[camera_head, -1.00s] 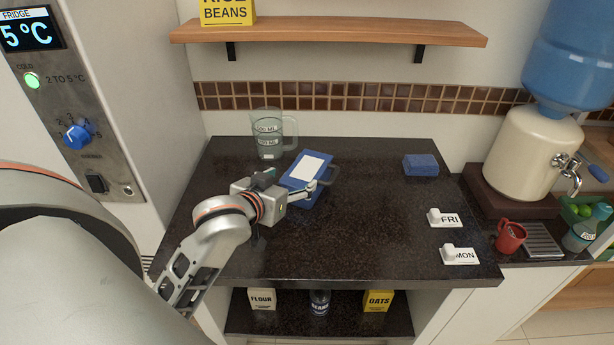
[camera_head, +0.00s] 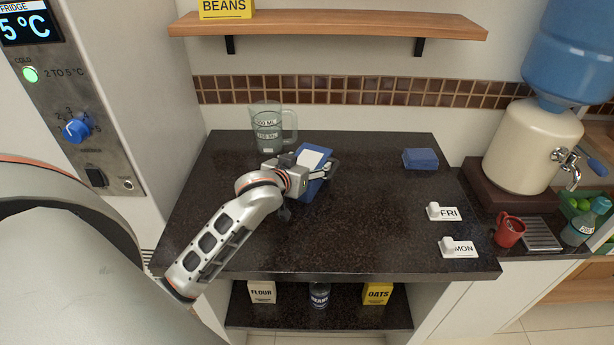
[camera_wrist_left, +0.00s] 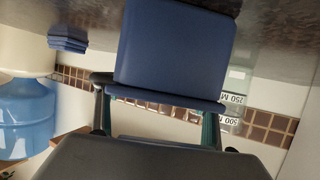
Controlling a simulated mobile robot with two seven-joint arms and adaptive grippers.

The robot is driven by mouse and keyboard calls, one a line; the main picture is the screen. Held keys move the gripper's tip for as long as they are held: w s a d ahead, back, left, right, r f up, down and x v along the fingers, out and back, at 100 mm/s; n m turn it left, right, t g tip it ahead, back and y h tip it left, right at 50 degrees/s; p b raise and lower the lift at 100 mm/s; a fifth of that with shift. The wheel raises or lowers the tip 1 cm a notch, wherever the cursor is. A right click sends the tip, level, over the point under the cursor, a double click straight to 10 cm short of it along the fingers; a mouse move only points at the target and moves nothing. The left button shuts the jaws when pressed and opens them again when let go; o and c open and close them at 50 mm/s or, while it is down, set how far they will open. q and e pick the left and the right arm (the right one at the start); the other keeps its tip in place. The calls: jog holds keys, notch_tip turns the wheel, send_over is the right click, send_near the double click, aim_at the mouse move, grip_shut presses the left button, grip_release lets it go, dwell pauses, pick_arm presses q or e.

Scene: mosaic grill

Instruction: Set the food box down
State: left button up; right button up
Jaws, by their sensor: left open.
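The food box (camera_head: 309,158) is blue with a white label on top. It is at the back middle of the dark counter, to the right of the measuring jug. It also shows large in the left wrist view (camera_wrist_left: 177,45), seemingly against the counter. My left gripper (camera_head: 322,174) is at the box's near side, with its fingers open. In the left wrist view the fingers (camera_wrist_left: 157,115) stand apart on either side of the box's near end. The arm hides part of the box in the head view. My right gripper is not in view.
A clear measuring jug (camera_head: 267,130) stands close behind the box to the left. A folded blue stack (camera_head: 420,159) lies at the back right. FRI (camera_head: 445,213) and MON (camera_head: 459,248) tags sit on the right side. The counter's front middle is clear.

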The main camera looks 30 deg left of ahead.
pick_arm(q)
jog(key=c, duration=1)
jog(key=shift+c, duration=0.8)
jog(key=shift+r, duration=0.1)
